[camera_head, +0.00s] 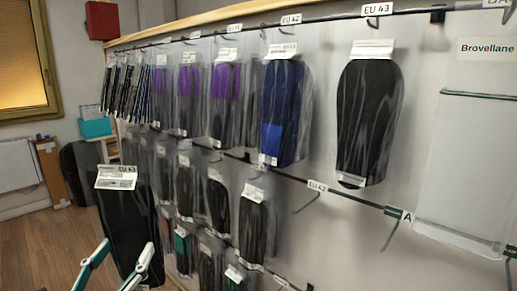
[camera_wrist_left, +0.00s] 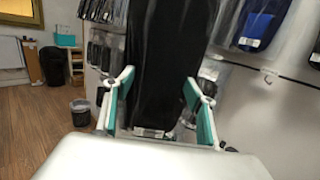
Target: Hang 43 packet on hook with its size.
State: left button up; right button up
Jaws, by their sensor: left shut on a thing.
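A clear packet with a black insole (camera_head: 130,225) and a white header label is at the lower left of the head view, in front of the rack. Its label seems to read 43. My left gripper (camera_head: 115,262) is shut on its lower part, one finger at each side. In the left wrist view the packet (camera_wrist_left: 167,60) stands upright between the fingers of the left gripper (camera_wrist_left: 160,100). The EU 43 tag (camera_head: 377,10) is on the top rail, and a black insole packet (camera_head: 368,120) hangs below it. My right gripper is not in view.
Rows of packets hang on the wall rack to the left of EU 43, including a blue one (camera_head: 285,110) at EU 42. Lower hooks by a 42 tag (camera_head: 318,187) and an A tag (camera_head: 400,215) look empty. A clear wall pocket (camera_head: 470,160) is at right.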

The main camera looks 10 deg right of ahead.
aim_at(152, 193)
pick_arm(q)
jog(key=d+r+m+h, duration=0.1)
jog(key=d+r, duration=0.1)
jog(key=r, duration=0.2)
jog(key=d+r+m+g+h+p, duration=0.1)
jog(key=d+r, duration=0.1)
jog(key=r, duration=0.1)
jog(key=d+r+h, duration=0.2)
jog(key=r, duration=0.2)
jog(key=shift+w+r+m+g, duration=0.35)
jog(key=shift+m+g, duration=0.05)
jog(key=shift+c, duration=0.2)
jog(key=s+d+r+m+g+h+p, duration=0.2)
jog(key=s+d+r+m+g+h, duration=0.15)
jog(key=d+r, duration=0.45)
jog(key=s+d+r+m+g+h+p, duration=0.45)
jog(key=s+d+g, duration=0.25)
jog(key=s+d, duration=0.3)
jog(key=w+b+x, duration=0.1)
jog(key=x, duration=0.6)
jog(key=shift+w+b, duration=0.35)
jog(key=shift+w, duration=0.15)
jog(key=shift+r, duration=0.15)
jog(key=shift+a, duration=0.1)
